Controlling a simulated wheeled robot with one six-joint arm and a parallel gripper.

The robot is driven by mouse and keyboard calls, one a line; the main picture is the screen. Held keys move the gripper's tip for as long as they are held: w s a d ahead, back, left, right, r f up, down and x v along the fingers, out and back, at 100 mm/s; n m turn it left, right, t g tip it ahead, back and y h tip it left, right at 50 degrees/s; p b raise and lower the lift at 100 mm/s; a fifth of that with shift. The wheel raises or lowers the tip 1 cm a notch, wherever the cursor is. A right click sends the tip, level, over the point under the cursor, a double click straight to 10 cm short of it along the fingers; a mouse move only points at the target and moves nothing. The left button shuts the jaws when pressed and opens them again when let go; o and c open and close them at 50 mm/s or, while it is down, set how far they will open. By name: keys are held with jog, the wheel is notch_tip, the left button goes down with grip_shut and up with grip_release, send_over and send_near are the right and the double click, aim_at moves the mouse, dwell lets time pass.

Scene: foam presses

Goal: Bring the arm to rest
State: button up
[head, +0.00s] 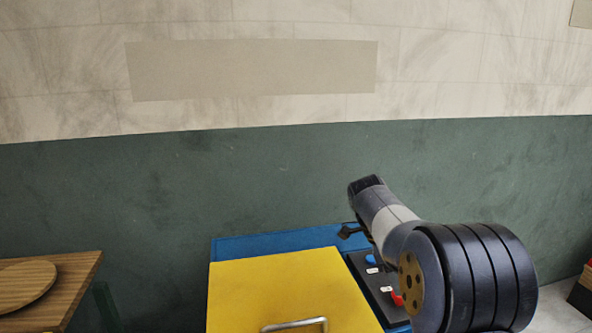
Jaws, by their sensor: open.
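My arm (470,275) reaches in from the lower right in the head view, over the right side of a blue machine with a yellow lid. Only a small dark part of my gripper (351,231) shows, left of the grey and white wrist link, near the machine's back edge. It appears apart from the lid, and I see nothing held. The rest of the gripper is hidden behind my own arm links.
The yellow lid (285,290) has a metal handle (295,325). A black panel with a blue button (371,259) and a red button (397,298) lies beside it, close under my arm. A wooden table (75,277) with a round board (25,284) stands left.

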jog(key=x, duration=0.4)
jog(key=shift+d+f, duration=0.15)
jog(key=shift+f, duration=0.1)
jog(key=shift+s, duration=0.1)
jog(key=shift+r, duration=0.1)
